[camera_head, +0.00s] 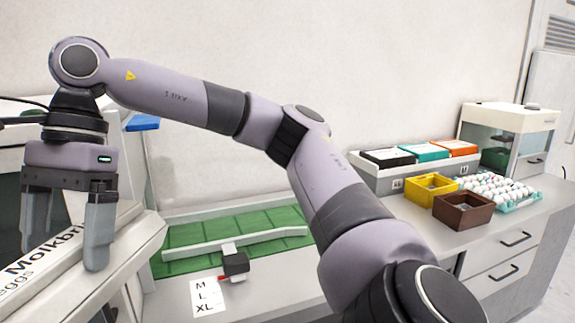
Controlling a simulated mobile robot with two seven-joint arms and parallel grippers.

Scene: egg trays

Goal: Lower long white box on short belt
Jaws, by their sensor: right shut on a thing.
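My right gripper (70,232) hangs at the left, fingers pointing down, shut on a long white box (45,248) with dark lettering that reads "Molkbri..." and "eggs". One finger is on each side of the box, which slants from the lower left up between them. The left edge of the picture cuts it off, and the finger hides part of its lettering. A green belt (190,236) lies to the right of the gripper, in the middle; I cannot tell whether it is the short belt. What lies under the box is not clear. My left gripper is not in view.
At the right are a yellow crate (432,188), a brown crate (463,209) and an egg tray (527,203). My right arm covers the centre.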

